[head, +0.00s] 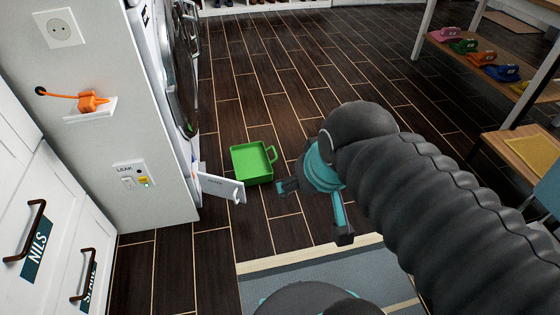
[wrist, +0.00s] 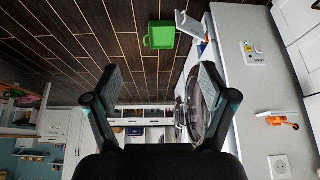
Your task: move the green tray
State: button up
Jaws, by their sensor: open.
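The green tray (head: 251,162) lies on the dark plank floor, close to the open white flap at the foot of the washing machine. A handle stands at its right side in the head view. It also shows in the wrist view (wrist: 159,36), near the top and beyond the fingertips. My gripper (head: 316,213) is open and empty, to the right of the tray and nearer the camera, apart from it. In the wrist view my gripper's two fingers (wrist: 161,82) are spread wide with nothing between them.
The open white flap (head: 221,187) sticks out just in front of the tray. The washing machine (head: 180,70) and a grey panel stand on the left. A grey-blue rug (head: 330,280) lies in front. Floor behind the tray is clear.

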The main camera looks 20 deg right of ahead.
aim_at(252, 166)
jog(key=k, duration=0.4)
jog(key=z, duration=0.9)
jog(key=i, duration=1.2)
jog(key=u, duration=0.4)
jog(key=i, duration=0.7)
jog(key=u, duration=0.45)
